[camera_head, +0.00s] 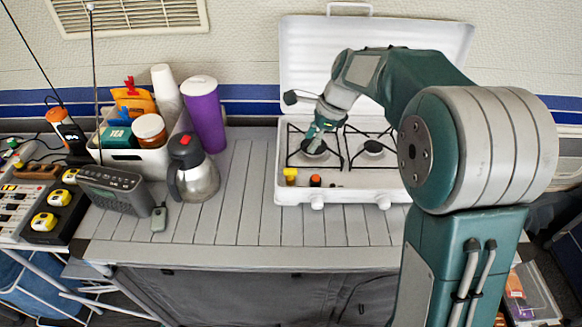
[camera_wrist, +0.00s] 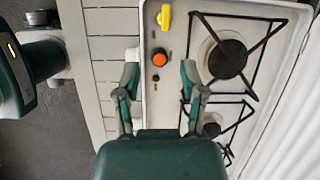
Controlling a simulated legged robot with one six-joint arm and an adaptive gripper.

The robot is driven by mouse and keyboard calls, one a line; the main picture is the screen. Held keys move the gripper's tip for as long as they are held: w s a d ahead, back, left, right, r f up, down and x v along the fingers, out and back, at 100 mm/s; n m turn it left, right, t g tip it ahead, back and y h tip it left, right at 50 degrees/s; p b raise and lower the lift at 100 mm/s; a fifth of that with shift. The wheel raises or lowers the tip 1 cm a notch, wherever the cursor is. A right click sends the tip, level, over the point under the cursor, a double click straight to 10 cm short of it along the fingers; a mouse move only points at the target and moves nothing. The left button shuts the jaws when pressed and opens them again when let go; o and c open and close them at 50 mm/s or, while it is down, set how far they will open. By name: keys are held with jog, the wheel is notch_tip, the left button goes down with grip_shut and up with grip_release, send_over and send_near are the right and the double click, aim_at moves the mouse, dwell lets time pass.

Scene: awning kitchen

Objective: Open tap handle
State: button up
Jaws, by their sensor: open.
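A small yellow tap handle (camera_head: 290,176) stands at the front left of the white camping stove (camera_head: 350,190). In the wrist view the yellow handle (camera_wrist: 164,18) is beyond the fingertips, at the top. An orange-topped knob (camera_head: 315,181) is beside it; in the wrist view this orange knob (camera_wrist: 159,58) shows between the fingertips. My gripper (camera_head: 313,142) is over the stove, by the left burner. In the wrist view my gripper (camera_wrist: 159,68) has its two fingers spread, with nothing held. Whether the fingers touch the stove is unclear.
The stove's lid (camera_head: 300,60) stands open behind. Burners with black wire grates (camera_wrist: 228,58) lie close by. A steel jug (camera_head: 195,178), purple cup (camera_head: 203,115), filled white bin (camera_head: 135,158) and radio (camera_head: 112,190) stand left. The slatted tabletop (camera_head: 245,215) is clear in front.

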aim_at(290, 169)
jog(key=shift+m, duration=0.5)
jog(key=x, duration=0.8)
jog(key=w+x, duration=0.1)
jog(key=x, duration=0.3)
jog(key=shift+a+f, duration=0.1)
jog(key=shift+a, duration=0.2)
grip_shut()
